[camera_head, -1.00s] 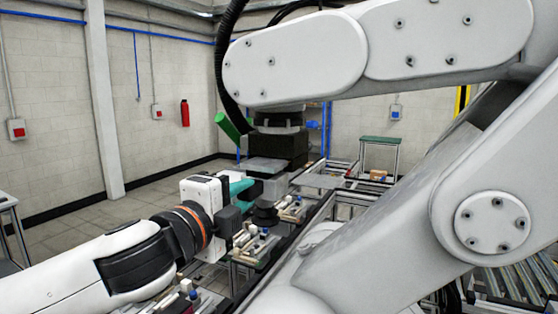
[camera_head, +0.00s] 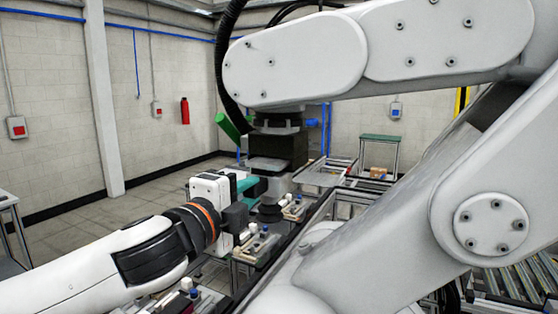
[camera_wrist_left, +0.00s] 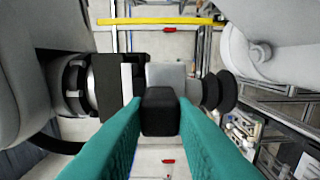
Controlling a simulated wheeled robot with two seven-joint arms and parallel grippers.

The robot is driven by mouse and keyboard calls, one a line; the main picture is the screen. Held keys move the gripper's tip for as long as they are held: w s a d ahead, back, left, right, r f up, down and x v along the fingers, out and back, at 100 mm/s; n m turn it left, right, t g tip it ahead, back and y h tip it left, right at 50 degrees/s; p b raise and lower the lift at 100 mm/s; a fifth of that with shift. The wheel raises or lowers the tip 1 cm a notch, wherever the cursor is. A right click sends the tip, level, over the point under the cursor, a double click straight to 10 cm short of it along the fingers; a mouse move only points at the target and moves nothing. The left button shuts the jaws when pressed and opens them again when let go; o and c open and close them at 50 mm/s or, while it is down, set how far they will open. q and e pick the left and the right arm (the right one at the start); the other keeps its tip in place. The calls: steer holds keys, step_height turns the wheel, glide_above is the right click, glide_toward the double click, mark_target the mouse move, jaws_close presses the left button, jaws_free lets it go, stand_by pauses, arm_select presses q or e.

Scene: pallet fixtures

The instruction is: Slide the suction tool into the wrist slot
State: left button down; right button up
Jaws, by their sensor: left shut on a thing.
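My left gripper (camera_head: 250,185), with teal fingers, is shut on the suction tool's black block; the fingertips close on it in the left wrist view (camera_wrist_left: 160,118). The suction tool has a grey body (camera_wrist_left: 165,76) and a black bellows cup (camera_wrist_left: 218,91). In the head view the cup (camera_head: 269,213) points down. The large arm's dark wrist (camera_head: 280,148) is just above the tool, with a flat grey plate at its lower end. In the left wrist view the wrist (camera_wrist_left: 75,88) lies left of the tool, close to it. The slot itself is hidden, and I cannot tell whether they touch. My right gripper is out of view.
The large white arm (camera_head: 390,45) fills the upper right, and its base blocks the right side. Below the tool is a bench with small fixtures (camera_head: 258,243). Frames and conveyor rollers (camera_head: 515,285) stand at the right. Open floor (camera_head: 105,215) lies to the left.

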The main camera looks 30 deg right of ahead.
mark_target(259, 185)
arm_select(q)
steer(key=shift+w+d+r, duration=0.1)
stand_by(0.3)
steer(key=shift+w+d+p, duration=0.3)
steer(key=shift+w+d, duration=0.05)
steer(key=shift+d, duration=0.15)
steer(key=shift+w+d, duration=0.1)
stand_by(0.3)
steer(key=shift+w+d+p, duration=0.3)
steer(key=shift+d, duration=0.15)
steer(key=shift+w+d, duration=0.1)
steer(key=shift+w, duration=0.05)
steer(key=shift+w+d, duration=0.2)
steer(key=shift+d, duration=0.15)
stand_by(0.3)
steer(key=shift+p, duration=0.35)
